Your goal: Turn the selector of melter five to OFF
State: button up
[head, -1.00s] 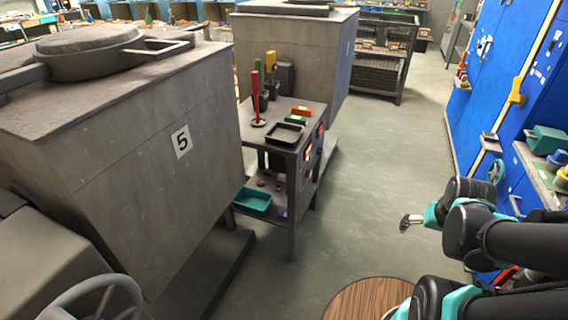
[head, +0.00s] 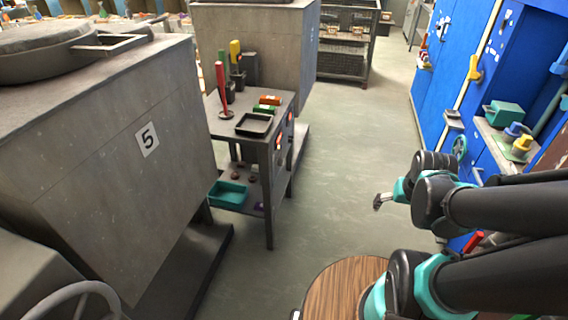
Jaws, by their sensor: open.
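Melter five (head: 110,175) is a large grey box with a white "5" plate (head: 147,139) on its side and a round lid on top, at the left. A grey stand (head: 268,165) is beside it, with small lit red and orange controls (head: 278,143) on its right-hand face. They are too small to read, and I cannot tell which one is a selector or where it points. My gripper (head: 379,201) is open and empty over the aisle floor, to the right of the stand and well apart from it.
The stand carries a black tray (head: 254,124), red, green and yellow upright handles and a teal bin (head: 229,193) below. A second grey melter (head: 250,50) is behind. Blue cabinets (head: 430,100) line the right. A round wooden top (head: 345,285) is at the front. The aisle floor is clear.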

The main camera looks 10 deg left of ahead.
jog(key=w+a+r+n, duration=0.1)
jog(key=w, duration=0.3)
jog(key=w+a+r+n+y, duration=0.1)
jog(key=w+a+r, duration=0.1)
jog(key=w, duration=0.3)
jog(key=w+a+r+n+g, duration=0.1)
jog(key=w+a, duration=0.1)
jog(key=w, duration=0.2)
jog(key=shift+w+a+r+n, duration=0.2)
jog(key=shift+w+r+n, duration=0.05)
jog(key=shift+r+n, duration=0.15)
jog(key=c, duration=0.6)
jog(key=w+a+f+n+g+y, duration=0.15)
jog(key=w+a+n, duration=0.35)
jog(key=w+a, duration=0.65)
jog(key=w+a+f+n+g+y, duration=0.1)
jog(key=w+a+f+n+g, duration=0.2)
jog(key=w+a, duration=0.8)
jog(key=n, duration=0.6)
send_near(281, 162)
jog(key=w+d+x, duration=0.1)
jog(key=x, duration=0.8)
jog(key=shift+w+f+g+y, duration=0.35)
jog(key=shift+f+g+y, duration=0.05)
jog(key=shift+g+y, duration=0.05)
jog(key=shift+a, duration=0.1)
jog(key=c, duration=1.2)
